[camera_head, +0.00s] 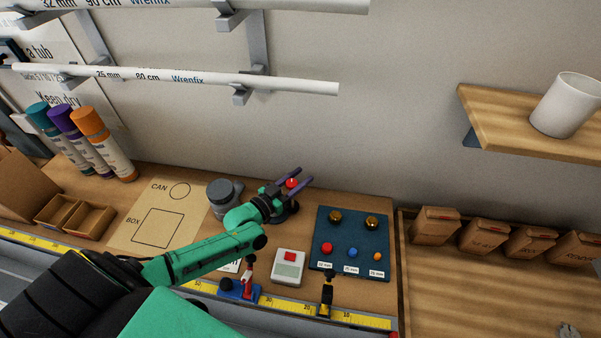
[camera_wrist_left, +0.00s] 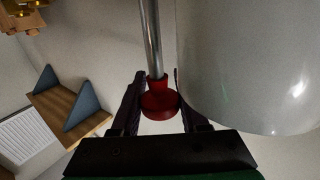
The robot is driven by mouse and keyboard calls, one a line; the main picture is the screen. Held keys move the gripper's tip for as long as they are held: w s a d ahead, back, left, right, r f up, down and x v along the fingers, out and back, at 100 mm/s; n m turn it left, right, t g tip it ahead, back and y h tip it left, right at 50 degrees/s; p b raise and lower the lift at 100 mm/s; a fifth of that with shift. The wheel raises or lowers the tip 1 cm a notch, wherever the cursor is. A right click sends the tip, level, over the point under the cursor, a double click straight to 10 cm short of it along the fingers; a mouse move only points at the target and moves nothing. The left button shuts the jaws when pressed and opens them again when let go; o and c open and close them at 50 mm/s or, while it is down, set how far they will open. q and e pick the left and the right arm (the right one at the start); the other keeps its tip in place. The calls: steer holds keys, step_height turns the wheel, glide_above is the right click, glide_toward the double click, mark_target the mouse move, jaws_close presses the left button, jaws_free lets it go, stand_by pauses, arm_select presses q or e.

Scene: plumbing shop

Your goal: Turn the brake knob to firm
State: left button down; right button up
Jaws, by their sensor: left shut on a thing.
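The brake knob appears to be the small red knob (camera_head: 291,183) at my left gripper (camera_head: 305,177), above the back of the bench. In the left wrist view the red knob (camera_wrist_left: 160,102) sits at the end of a thin metal rod (camera_wrist_left: 151,40). The dark fingers of my left gripper (camera_wrist_left: 155,100) are on either side of it, shut on it. Any mark or label for firm cannot be made out, and the knob's turn position cannot be told. My right gripper is not in view.
A grey round pot (camera_head: 222,192) stands left of my left gripper. A blue board (camera_head: 350,240) with knobs lies to the right, and a white box with a red button (camera_head: 289,266) in front. A large pale cylinder (camera_wrist_left: 245,65) is close beside the knob in the wrist view. Pipes (camera_head: 180,78) hang above.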

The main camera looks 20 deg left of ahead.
arm_select(q)
steer(key=n+y, duration=0.1)
steer(key=y, duration=0.1)
steer(key=n+y, duration=0.1)
steer(key=y, duration=0.1)
steer(key=a+n+t+y, duration=0.1)
steer(key=shift+f+n+y+p, duration=0.1)
steer(key=shift+n+y+p, duration=0.2)
steer(key=shift+n+y, duration=0.1)
steer(key=shift+a+n+y, duration=0.25)
steer(key=shift+n+y, duration=0.75)
steer(key=shift+y, duration=0.6)
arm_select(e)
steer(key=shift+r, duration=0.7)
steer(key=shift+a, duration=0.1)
arm_select(q)
steer(key=shift+c, duration=2.2)
jaws_free()
steer(key=shift+w, duration=0.1)
